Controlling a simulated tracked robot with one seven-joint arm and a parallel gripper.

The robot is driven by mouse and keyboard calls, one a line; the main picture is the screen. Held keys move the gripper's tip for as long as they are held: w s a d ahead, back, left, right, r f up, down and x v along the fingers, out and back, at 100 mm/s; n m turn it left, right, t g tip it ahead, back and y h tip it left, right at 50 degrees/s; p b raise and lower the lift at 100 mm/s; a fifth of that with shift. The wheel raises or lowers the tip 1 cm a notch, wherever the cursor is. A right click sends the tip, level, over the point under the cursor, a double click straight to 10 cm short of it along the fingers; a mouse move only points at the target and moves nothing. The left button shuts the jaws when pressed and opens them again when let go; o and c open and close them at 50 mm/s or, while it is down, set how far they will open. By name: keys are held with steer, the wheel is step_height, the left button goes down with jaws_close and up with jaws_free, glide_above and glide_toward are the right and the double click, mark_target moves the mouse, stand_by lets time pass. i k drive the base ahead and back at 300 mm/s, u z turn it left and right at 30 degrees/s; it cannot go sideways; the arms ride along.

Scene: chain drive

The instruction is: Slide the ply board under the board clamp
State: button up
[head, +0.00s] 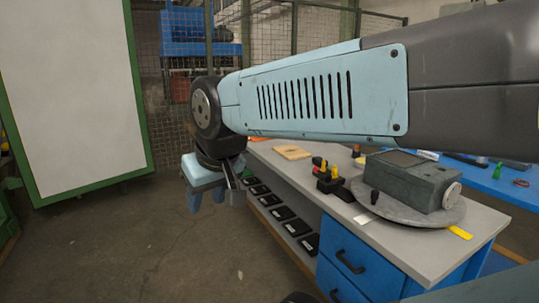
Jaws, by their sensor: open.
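A small tan board (292,152), which looks like the ply board, lies flat on the grey bench top (405,245) near its far end. Black blocks with yellow upright handles (328,178) stand on the bench to the right of the board; they may be the board clamp, but I cannot tell for sure. My gripper (237,192) hangs at the end of my arm, left of the bench's edge in the picture. The board is apart from the gripper.
A grey boxy device (415,180) sits on a round grey plate (400,208) on the bench. Blue drawers (350,258) and a shelf of black trays (283,213) are below. The floor (130,245) at left is clear.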

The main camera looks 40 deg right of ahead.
mark_target(291, 153)
steer(key=z, duration=0.85)
steer(key=i, duration=0.8)
steer(key=z, duration=0.55)
steer(key=k, duration=0.6)
steer(key=u, duration=0.3)
steer(key=i, duration=0.6)
steer(key=u, duration=0.5)
steer(key=i, duration=1.1)
steer(key=z, duration=0.2)
